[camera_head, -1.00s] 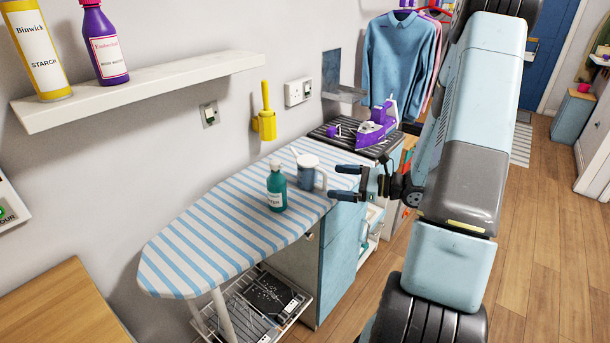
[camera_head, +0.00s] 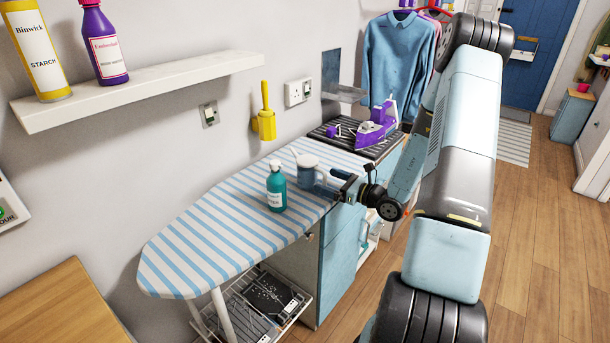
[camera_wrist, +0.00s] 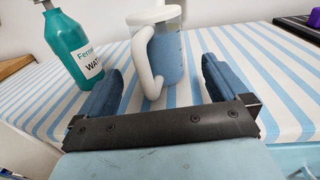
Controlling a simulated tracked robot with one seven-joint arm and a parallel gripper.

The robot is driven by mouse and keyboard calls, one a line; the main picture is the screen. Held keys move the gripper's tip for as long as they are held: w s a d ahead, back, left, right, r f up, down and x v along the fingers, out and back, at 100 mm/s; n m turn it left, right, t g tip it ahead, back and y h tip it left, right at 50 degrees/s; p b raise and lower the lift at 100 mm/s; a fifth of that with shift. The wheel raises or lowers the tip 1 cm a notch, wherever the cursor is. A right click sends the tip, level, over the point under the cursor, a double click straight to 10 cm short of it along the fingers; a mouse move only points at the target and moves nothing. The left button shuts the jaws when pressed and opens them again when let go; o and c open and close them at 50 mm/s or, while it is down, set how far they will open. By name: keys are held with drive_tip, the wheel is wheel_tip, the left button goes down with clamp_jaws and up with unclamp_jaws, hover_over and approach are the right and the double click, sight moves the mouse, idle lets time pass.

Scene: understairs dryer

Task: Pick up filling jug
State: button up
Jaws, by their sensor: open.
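The filling jug (camera_head: 307,170) is a small blue-grey clear jug with a white rim and a white handle. It stands upright on the striped ironing board (camera_head: 190,245), close to its right edge. In the wrist view the jug (camera_wrist: 171,58) is ahead of my gripper, its white handle (camera_wrist: 143,62) facing the left finger. My gripper (camera_head: 333,184) is at the board's edge, just right of the jug. In the wrist view my gripper (camera_wrist: 157,88) has its two fingers wide apart, with the jug's lower part between or just beyond their tips. I cannot tell whether they touch it.
A teal water bottle (camera_head: 276,188) stands just left of the jug, and in the wrist view the bottle (camera_wrist: 75,48) is near the left finger. A purple iron (camera_head: 377,127) rests behind on a dark mat. The board's left half is clear.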

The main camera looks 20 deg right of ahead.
sight(316, 174)
drive_tip(key=shift+r+x, duration=0.2)
drive_tip(key=shift+x, duration=1.25)
drive_tip(key=shift+r+x, duration=0.2)
drive_tip(key=shift+x, duration=1.3)
drive_tip(key=shift+s, duration=0.1)
drive_tip(key=shift+c, duration=0.4)
drive_tip(key=c, duration=1.2)
drive_tip(key=shift+o, duration=0.2)
